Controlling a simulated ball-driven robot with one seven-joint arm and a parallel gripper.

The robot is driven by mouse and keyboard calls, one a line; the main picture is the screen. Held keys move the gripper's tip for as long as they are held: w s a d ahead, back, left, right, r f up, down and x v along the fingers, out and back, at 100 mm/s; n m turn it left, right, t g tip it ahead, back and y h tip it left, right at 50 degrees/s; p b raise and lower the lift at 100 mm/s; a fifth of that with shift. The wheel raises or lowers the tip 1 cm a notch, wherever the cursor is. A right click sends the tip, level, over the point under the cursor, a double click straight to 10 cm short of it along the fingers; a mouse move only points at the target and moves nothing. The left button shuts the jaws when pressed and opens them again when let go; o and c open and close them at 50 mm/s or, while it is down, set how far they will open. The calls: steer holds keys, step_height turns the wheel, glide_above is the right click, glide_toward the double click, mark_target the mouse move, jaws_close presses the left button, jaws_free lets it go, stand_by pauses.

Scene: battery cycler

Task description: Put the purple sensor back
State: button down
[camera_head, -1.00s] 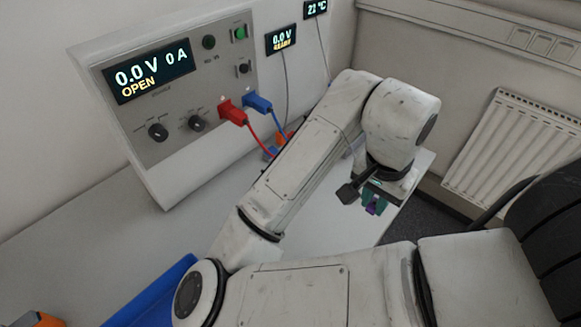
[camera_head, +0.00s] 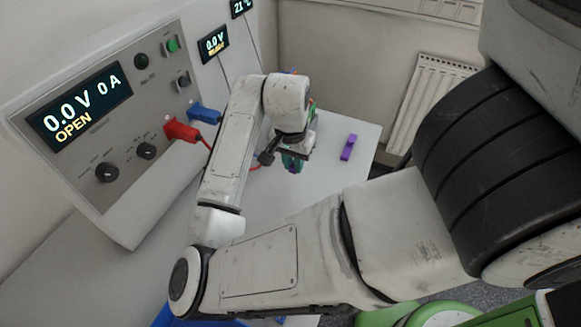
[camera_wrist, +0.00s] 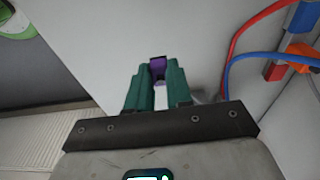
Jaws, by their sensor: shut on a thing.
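My gripper (camera_head: 292,166) has green fingers and hangs over the white table, left of its far right end. In the wrist view my gripper (camera_wrist: 157,76) is shut on a small purple piece, the purple sensor (camera_wrist: 157,66), which shows between the fingertips. Most of it is hidden by the fingers. In the head view a separate purple block (camera_head: 349,147) sits on the table to the right of my gripper, near the table's right edge. I cannot tell if it is a holder.
The cycler panel (camera_head: 130,115) stands at the left, with a red plug (camera_head: 183,131) and a blue plug (camera_head: 204,114). Their cables run behind my arm. A red cable (camera_wrist: 233,50) and a blue cable (camera_wrist: 226,75) lie right of the fingers. A radiator (camera_head: 425,105) is beyond the table.

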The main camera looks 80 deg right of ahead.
mark_target(292, 177)
steer(key=d+f, duration=0.2)
steer(key=shift+w+f, duration=0.35)
steer(key=shift+w, duration=0.05)
steer(key=shift+d+f, duration=0.1)
steer(key=shift+f, duration=1.55)
steer(key=shift+f, duration=0.1)
steer(key=shift+f, duration=0.15)
steer(key=c, duration=1)
jaws_free()
steer(key=shift+w, duration=0.1)
steer(key=r, duration=0.4)
steer(key=a+r, duration=0.1)
steer(key=r, duration=0.7)
steer(key=shift+w+a+r, duration=0.2)
steer(key=shift+r, duration=0.05)
